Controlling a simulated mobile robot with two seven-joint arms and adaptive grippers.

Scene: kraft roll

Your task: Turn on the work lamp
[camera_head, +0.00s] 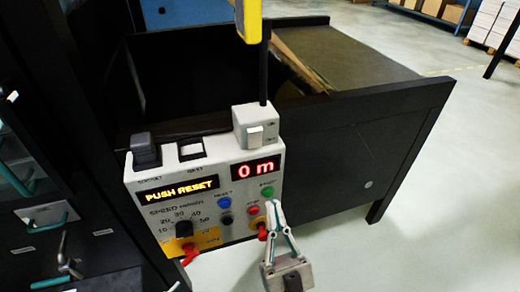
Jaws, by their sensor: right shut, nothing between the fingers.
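The work lamp (249,20) has a yellow head on a thin black stem, cut off by the top edge. Its lit face is not visible, so I cannot tell if it is on. The stem rises behind a grey box (242,128) with a white switch (255,136) on its front, on top of the control panel (150,212). My right gripper (273,205) is shut and empty. It points up in front of the panel's lower right part, below the lamp box and close to the green button (267,191). I cannot tell if it touches the panel. My left gripper is not in view.
The panel carries a display reading "PUSH RESET" (180,189), a red "0 m" display (256,169), a blue button (224,202), a speed knob (184,229) and red controls. A dark machine frame (345,150) stands behind. Open floor (440,200) lies at right.

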